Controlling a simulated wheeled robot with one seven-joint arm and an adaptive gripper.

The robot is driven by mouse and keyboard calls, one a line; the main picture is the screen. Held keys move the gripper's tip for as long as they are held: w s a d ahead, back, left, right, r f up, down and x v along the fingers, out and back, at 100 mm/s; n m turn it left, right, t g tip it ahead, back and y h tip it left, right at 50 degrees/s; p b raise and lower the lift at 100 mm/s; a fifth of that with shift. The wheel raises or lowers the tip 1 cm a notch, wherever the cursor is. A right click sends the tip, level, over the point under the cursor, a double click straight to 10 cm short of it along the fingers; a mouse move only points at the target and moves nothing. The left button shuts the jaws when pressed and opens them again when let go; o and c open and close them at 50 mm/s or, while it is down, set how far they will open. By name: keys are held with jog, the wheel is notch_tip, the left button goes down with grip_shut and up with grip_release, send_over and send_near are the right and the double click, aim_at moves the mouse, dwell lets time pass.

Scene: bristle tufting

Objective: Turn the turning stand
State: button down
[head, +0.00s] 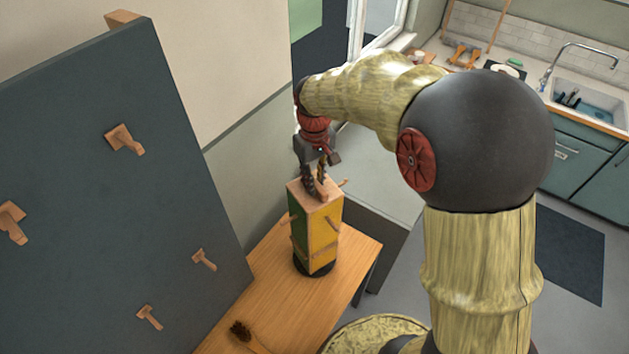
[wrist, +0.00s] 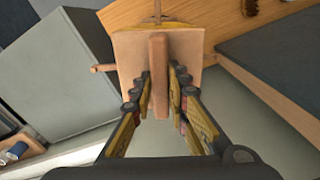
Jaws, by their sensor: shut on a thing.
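The turning stand (head: 324,232) is an upright block on a dark round base, on the wooden table. Its visible sides are yellow and green with wooden pegs sticking out, and its top is pale wood. My gripper (head: 316,190) points down at the top of the stand. In the wrist view its two fingers (wrist: 161,92) are closed on either side of a wooden bar (wrist: 159,55) that stands up from the stand's top (wrist: 128,52). The stand's far sides are hidden.
A dark upright board (head: 90,190) with several wooden brush-shaped pieces stands at the left. A dark-bristled brush (head: 243,333) lies on the wooden table (head: 275,290) near its front. A grey cabinet (head: 370,175) stands behind the table, and a sink counter (head: 580,110) is at the back right.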

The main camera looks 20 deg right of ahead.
jog(key=shift+n, duration=2.1)
jog(key=c, duration=1.7)
grip_release()
jog(key=shift+r, duration=0.1)
notch_tip(320, 180, up, 12)
jog(key=shift+f, duration=0.1)
